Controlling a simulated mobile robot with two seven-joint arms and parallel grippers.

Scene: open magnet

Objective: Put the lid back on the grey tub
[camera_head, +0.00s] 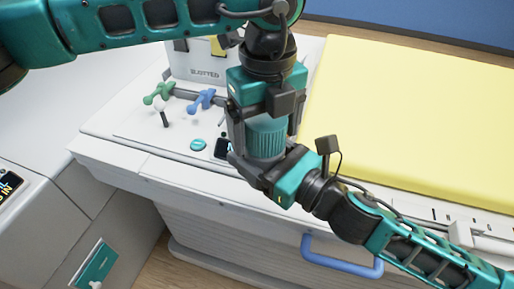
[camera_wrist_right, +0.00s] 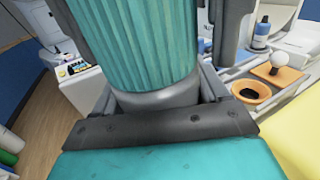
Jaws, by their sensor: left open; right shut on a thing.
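A teal ribbed lid (camera_head: 267,138) is upright between my two grippers in the head view. The lid fills the upper middle of the right wrist view (camera_wrist_right: 130,45). The grey tub (camera_wrist_right: 155,98) shows directly below it there; they appear to touch, but I cannot tell whether the lid is seated. My right gripper (camera_head: 258,162), coming from the lower right, is shut on the grey tub. My left gripper (camera_head: 266,125) points down from above and is open, its fingers on either side of the lid. The tub is mostly hidden by the right gripper in the head view.
A yellow pad (camera_head: 410,120) lies to the right. Green (camera_head: 158,93) and blue (camera_head: 201,100) levers stand left, before a white box (camera_head: 203,72). A teal disc (camera_head: 198,145) lies nearby. An orange cup (camera_wrist_right: 250,91) and white bulb (camera_wrist_right: 279,60) show in the wrist view.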

